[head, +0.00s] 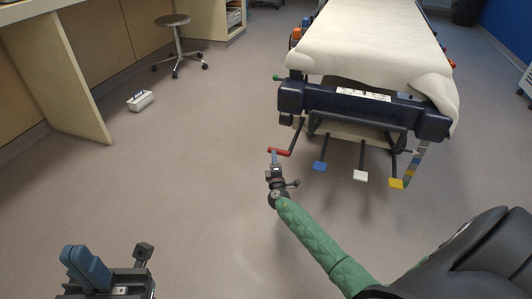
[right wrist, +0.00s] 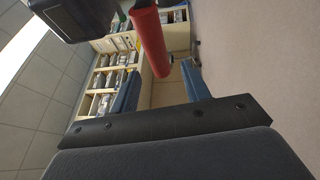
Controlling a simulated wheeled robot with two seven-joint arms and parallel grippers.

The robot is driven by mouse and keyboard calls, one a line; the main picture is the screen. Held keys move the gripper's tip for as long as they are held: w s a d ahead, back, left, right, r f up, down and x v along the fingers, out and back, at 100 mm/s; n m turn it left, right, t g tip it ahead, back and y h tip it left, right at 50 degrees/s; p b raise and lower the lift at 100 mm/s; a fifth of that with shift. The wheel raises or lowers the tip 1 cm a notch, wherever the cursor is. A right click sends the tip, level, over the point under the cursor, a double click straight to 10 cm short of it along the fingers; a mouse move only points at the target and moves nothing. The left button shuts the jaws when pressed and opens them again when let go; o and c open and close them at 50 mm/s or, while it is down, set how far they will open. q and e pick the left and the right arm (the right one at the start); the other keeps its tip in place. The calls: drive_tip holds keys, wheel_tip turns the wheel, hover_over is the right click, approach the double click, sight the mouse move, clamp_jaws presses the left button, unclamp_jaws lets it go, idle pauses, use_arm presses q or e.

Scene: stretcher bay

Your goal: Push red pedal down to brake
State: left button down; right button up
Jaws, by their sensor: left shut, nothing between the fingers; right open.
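The red pedal (head: 280,152) is a short bar on a dark lever at the left of the stretcher's near end. My right gripper (head: 274,158) is right at it in the head view, its arm reaching up from the lower right. In the right wrist view the red pedal (right wrist: 152,42) runs in from the top, its end near the gap between the two open blue fingers. I cannot tell whether they touch it. My left gripper (head: 84,266) is shut and empty at the lower left, far from the pedal.
Blue (head: 320,166), white (head: 360,175) and yellow (head: 396,183) pedals stand to the right of the red one. The stretcher (head: 370,40) fills the upper right. A stool (head: 174,35) and a white box (head: 140,100) are at the left. The floor between is clear.

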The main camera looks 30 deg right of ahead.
drive_tip(key=b+x, duration=0.1)
drive_tip(key=x, duration=0.6)
drive_tip(key=shift+w, duration=0.15)
drive_tip(key=shift+r, duration=0.1)
